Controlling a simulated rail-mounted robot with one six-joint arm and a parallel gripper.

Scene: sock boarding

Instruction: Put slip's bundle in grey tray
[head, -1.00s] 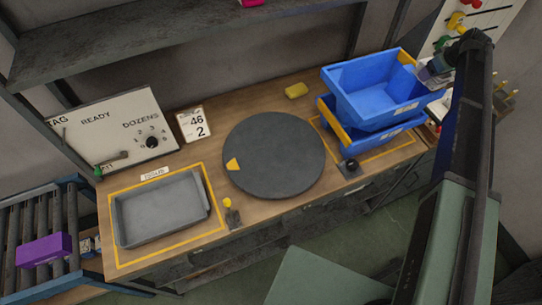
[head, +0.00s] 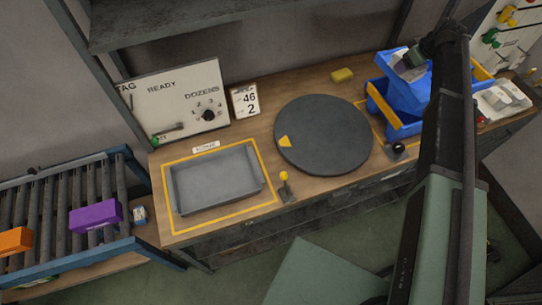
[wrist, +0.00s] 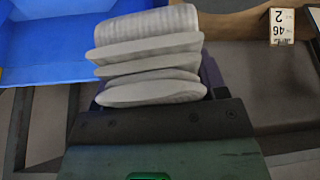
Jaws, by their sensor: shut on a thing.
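My gripper (head: 410,62) is over the blue bins in the head view, shut on a light grey bundle. In the wrist view the bundle (wrist: 150,55) shows as several folded, ribbed layers stacked in front of the dark gripper body; the fingertips are hidden behind it. The grey tray (head: 262,184) lies empty on the bench at the left, inside a yellow outline. The slip (head: 245,100) stands at the back of the bench and reads 46 and 2. It also shows upside down in the wrist view (wrist: 282,26).
Two blue bins (head: 385,92) are stacked at the right; one fills the wrist view's upper left (wrist: 45,45). A dark round turntable (head: 325,135) lies between bins and tray. A small yellow-knobbed lever (head: 284,178) stands by the tray. Pale bundles (head: 500,100) lie far right.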

